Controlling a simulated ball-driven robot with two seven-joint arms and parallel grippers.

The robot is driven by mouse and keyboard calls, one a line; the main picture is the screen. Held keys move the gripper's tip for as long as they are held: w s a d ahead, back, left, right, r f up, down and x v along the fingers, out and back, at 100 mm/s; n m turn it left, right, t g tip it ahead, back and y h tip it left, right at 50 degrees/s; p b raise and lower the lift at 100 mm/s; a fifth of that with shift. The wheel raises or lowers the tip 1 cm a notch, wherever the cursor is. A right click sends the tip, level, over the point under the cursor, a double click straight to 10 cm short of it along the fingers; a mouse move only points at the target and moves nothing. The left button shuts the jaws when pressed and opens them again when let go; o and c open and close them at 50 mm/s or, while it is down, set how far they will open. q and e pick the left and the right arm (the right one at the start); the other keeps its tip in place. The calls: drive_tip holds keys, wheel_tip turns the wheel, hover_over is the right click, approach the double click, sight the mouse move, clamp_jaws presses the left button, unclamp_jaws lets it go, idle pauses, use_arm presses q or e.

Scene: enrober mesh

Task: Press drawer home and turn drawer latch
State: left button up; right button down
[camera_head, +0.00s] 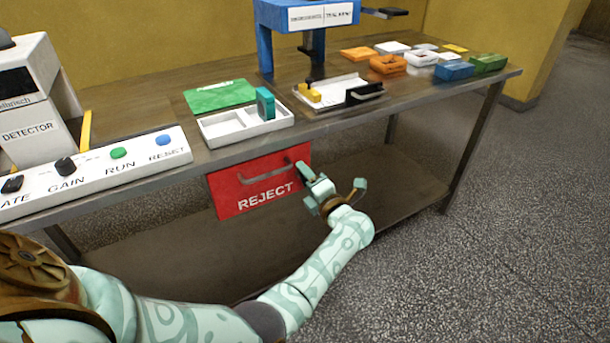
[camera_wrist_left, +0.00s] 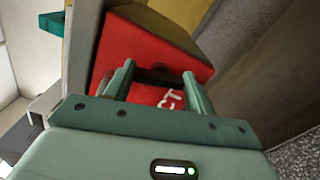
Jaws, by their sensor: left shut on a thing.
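The red drawer (camera_head: 240,190), marked REJECT, sits under the front edge of the table, with a grey bar handle (camera_head: 262,174) on its face. I cannot tell whether it is fully home. My left gripper (camera_head: 310,178) is at the right end of the drawer front. In the left wrist view its two fingers are shut on a dark bar, which looks like the drawer latch (camera_wrist_left: 158,76), in front of the red drawer face (camera_wrist_left: 150,40). The gripper hides the latch in the head view. My right gripper is out of view.
The table (camera_head: 190,85) carries a control panel (camera_head: 95,172) and a detector at left. A white tray (camera_head: 220,132) with a teal block, a blue-framed machine (camera_head: 265,50) and several coloured pieces stand along it. A lower shelf (camera_head: 395,185) lies beneath; floor at right is clear.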

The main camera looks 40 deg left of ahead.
use_arm(q)
drive_tip(key=shift+m+p, duration=0.4)
drive_tip(key=shift+m, duration=0.8)
drive_tip(key=o, duration=1)
drive_tip(key=shift+f, duration=0.1)
